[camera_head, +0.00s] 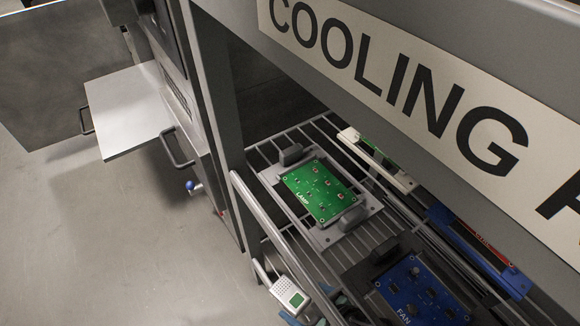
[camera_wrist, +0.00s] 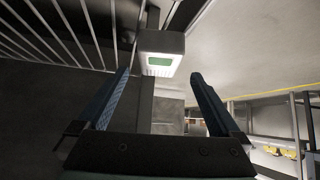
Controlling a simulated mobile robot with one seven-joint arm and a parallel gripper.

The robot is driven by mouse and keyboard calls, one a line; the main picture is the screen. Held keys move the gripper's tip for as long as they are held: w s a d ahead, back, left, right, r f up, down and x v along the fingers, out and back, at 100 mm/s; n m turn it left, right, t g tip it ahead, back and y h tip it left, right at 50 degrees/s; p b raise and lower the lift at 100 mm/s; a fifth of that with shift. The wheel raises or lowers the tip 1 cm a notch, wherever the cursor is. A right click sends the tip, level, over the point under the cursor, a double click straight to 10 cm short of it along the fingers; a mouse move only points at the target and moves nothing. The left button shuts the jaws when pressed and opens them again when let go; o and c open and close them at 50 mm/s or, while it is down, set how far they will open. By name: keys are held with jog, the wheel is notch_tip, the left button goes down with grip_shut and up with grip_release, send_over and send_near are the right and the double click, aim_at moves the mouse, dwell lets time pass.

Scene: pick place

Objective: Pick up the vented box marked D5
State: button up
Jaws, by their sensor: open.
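A small white vented box (camera_head: 289,296) with a green face sits at the front of the cooling rack, near the bottom edge of the head view. In the wrist view the white box (camera_wrist: 161,58) is ahead of my gripper, its green patch and vent slots facing me. Its marking is too small to read. My gripper (camera_wrist: 162,82) is open, with one blue finger on each side of the picture. The box appears just beyond and between the fingertips, not gripped. In the head view only bits of the fingers show beside the box at the bottom edge.
The cooling rack (camera_head: 240,165) has wire shelves and front rails close to the box. A green board (camera_head: 318,190) in a grey carrier and a blue board (camera_head: 422,290) lie on it. A cabinet with an open door and a flat shelf (camera_head: 125,108) stands left. Bare floor lies front left.

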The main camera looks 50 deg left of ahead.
aim_at(290, 294)
jog(key=shift+b+x, duration=1.9)
jog(key=shift+x, duration=0.9)
jog(key=c, duration=1.5)
jog(key=shift+o, duration=0.2)
jog(key=shift+r, duration=0.15)
